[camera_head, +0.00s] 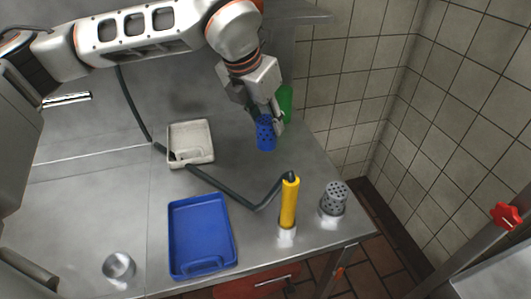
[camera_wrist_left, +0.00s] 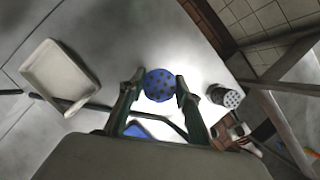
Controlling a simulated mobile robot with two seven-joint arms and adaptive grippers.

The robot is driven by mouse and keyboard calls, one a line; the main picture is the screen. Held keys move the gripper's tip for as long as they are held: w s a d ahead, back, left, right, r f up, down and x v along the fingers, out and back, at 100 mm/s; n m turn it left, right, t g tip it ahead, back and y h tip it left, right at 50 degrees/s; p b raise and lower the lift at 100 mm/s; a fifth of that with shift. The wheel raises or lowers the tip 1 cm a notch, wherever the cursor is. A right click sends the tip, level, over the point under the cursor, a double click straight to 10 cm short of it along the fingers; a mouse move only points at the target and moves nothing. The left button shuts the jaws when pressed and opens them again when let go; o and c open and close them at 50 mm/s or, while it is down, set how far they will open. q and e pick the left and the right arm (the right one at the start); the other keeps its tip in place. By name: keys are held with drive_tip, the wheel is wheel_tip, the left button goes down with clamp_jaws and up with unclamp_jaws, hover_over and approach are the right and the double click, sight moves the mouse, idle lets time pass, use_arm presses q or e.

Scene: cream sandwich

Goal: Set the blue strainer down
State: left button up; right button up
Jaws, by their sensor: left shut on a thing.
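The blue strainer (camera_head: 265,134) is a small perforated cup. My left gripper (camera_head: 268,117) is shut on it and holds it from above, over the back right of the steel table (camera_head: 150,232). In the left wrist view the strainer (camera_wrist_left: 159,85) sits between the two fingertips (camera_wrist_left: 159,88), with its round perforated face toward the camera. I cannot tell whether its lower end touches the table. My right gripper is not in view.
A green object (camera_head: 285,100) is partly hidden behind my left gripper. A grey perforated strainer (camera_head: 334,195) and a yellow cylinder (camera_head: 289,205) stand front right. A white tray (camera_head: 191,140), blue tray (camera_head: 200,235) and metal cup (camera_head: 118,266) lie leftward. A dark hose crosses the table.

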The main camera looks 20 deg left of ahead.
sight(260, 139)
use_arm(q)
wheel_tip(260, 139, down, 10)
drive_tip(key=shift+r, duration=0.1)
idle(0.4)
drive_tip(key=shift+b, duration=0.3)
drive_tip(key=o, duration=1.1)
drive_tip(key=shift+f, duration=0.2)
drive_tip(key=shift+r, duration=0.5)
drive_tip(key=v, duration=1.1)
drive_tip(key=shift+s+a+p, duration=0.1)
drive_tip(key=shift+s+p, duration=0.1)
drive_tip(key=shift+p, duration=0.2)
drive_tip(key=shift+r, duration=0.1)
drive_tip(key=shift+s, duration=0.1)
